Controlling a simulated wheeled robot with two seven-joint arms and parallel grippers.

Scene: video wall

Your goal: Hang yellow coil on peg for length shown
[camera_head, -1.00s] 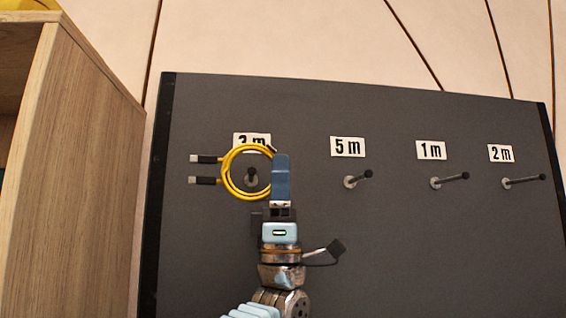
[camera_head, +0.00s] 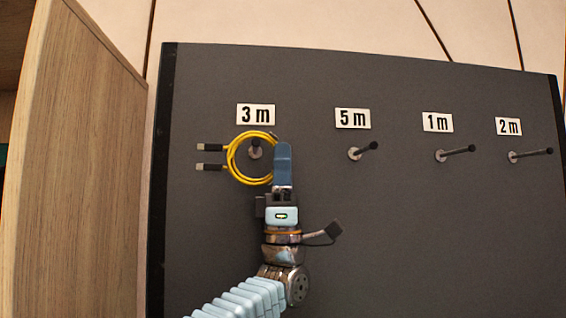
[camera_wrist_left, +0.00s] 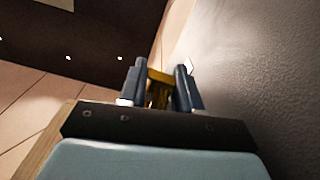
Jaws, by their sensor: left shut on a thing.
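The yellow coil (camera_head: 231,166) is a looped cable with two dark plugs pointing left. My left gripper (camera_head: 282,150) is shut on its right side. In the left wrist view the yellow of the coil (camera_wrist_left: 158,88) shows between the fingers (camera_wrist_left: 160,84). The peg under the "3 m" label (camera_head: 255,115) shows inside the ring of the coil, its dark tip (camera_head: 255,144) in the upper part of the opening. Whether the coil touches or rests on this peg cannot be told. My right gripper is not in view.
Pegs under "5 m" (camera_head: 362,151), "1 m" (camera_head: 455,153) and "2 m" (camera_head: 530,154) stand empty to the right on the dark board (camera_head: 420,240). A wooden cabinet (camera_head: 75,170) stands close at the left.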

